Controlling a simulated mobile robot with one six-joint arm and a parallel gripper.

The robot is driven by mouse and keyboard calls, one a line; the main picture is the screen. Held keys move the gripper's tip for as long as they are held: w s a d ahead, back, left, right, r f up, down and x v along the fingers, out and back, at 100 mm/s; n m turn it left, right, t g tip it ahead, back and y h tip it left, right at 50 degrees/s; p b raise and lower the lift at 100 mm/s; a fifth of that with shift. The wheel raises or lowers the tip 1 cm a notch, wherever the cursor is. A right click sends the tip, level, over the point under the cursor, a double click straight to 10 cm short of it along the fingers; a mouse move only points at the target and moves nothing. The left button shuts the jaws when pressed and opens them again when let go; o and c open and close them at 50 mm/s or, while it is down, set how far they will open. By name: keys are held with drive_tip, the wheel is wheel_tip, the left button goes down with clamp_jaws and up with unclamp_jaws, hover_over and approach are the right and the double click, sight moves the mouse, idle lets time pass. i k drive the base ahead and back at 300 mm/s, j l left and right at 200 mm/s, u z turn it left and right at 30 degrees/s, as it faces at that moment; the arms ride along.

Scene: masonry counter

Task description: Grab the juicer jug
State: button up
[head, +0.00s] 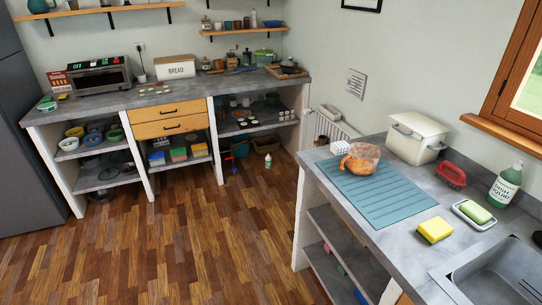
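The likely juicer jug (361,159) is an orange-brown, see-through vessel with a handle on its left side. It stands on the far end of a blue-grey ribbed drying mat (385,205) on the right counter. What is inside it is too small to tell. My gripper is not in view.
A cream bin with a lid (417,138), a red brush (451,175), a green soap bottle (505,187), a soap dish (474,215) and a yellow sponge (435,230) surround the mat. A sink (500,277) is at lower right. The wooden floor (190,240) is clear.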

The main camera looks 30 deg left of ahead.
sight(358, 161)
drive_tip(key=u, duration=0.65)
drive_tip(key=i+j, duration=0.15)
drive_tip(key=i, duration=0.55)
drive_tip(key=i+j, duration=0.1)
drive_tip(key=i, duration=0.55)
